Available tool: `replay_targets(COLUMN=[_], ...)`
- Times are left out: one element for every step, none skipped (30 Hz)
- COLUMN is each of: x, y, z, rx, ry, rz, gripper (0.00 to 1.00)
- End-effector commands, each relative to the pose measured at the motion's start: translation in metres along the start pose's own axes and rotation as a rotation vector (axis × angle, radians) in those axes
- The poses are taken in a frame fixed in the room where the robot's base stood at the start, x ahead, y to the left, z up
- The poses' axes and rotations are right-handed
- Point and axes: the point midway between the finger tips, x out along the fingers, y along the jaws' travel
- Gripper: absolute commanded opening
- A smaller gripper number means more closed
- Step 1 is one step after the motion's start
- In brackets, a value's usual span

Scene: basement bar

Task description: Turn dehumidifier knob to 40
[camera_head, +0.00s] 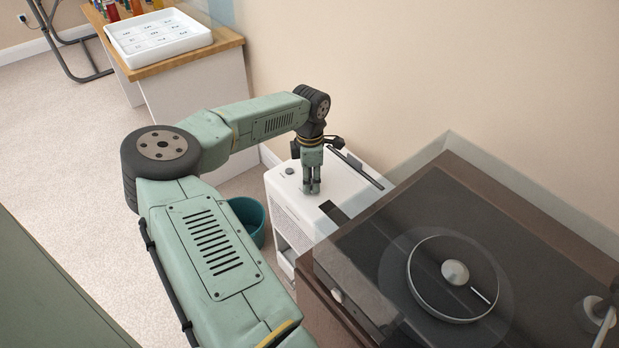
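The dehumidifier (285,190) is a white box standing between the wall and the dark cabinet. A small dark grey round knob (291,170) sits on the left part of its top. Its markings are too small to read. My gripper (312,190) points down over the top, a little to the right of the knob and apart from it in the picture. Its two fingers are close together. I cannot tell whether a gap remains or how high the tips are above the surface. Nothing shows between the fingers.
A record player (440,225) under a clear cover stands on a dark cabinet (322,290) at the right. A teal bucket (249,217) is on the floor left of the dehumidifier. A wooden-topped counter (222,42) with a white tray (160,50) stands behind. Carpet (60,150) at left is clear.

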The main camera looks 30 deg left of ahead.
Motion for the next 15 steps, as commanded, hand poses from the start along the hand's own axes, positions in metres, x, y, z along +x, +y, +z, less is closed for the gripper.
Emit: replay_targets(x=[0.0001,0.0001,0.0002,0.0002,0.0002,0.0003,0.0003,0.0003,0.0003,0.0003,0.0003,0.0003,0.0001,-0.0005,-0.0022], y=[0.0000,0.0001,0.0001,0.0001,0.0001,0.0002,0.0002,0.0002,0.0002,0.0002,0.0002,0.0003,0.0003,0.0004,0.0005], z=[-0.0002,-0.0003,-0.0004,-0.0005,-0.0006,-0.0007,-0.0007,-0.0008,-0.0009,-0.0009,-0.0009,-0.0009,-0.0010,-0.0010,-0.0011], rx=[0.000,-0.001,-0.001,-0.001,-0.001,-0.001,-0.001,-0.001,-0.001,-0.001,-0.002,-0.002,-0.002,-0.002,-0.002], ry=[0.000,0.000,0.001,0.001,0.001,0.001,0.001,0.001,0.001,0.001,0.001,0.001,0.001,0.002,0.002], rz=[0.000,0.000,0.000,0.000,0.000,0.000,0.000,0.000,0.000,0.000,0.000,0.000,0.000,0.001,0.001], gripper=[0.37,0.39,0.42,0.44,0.46,0.46,0.46,0.46,0.46,0.46,0.46,0.46,0.46,0.46,0.46])
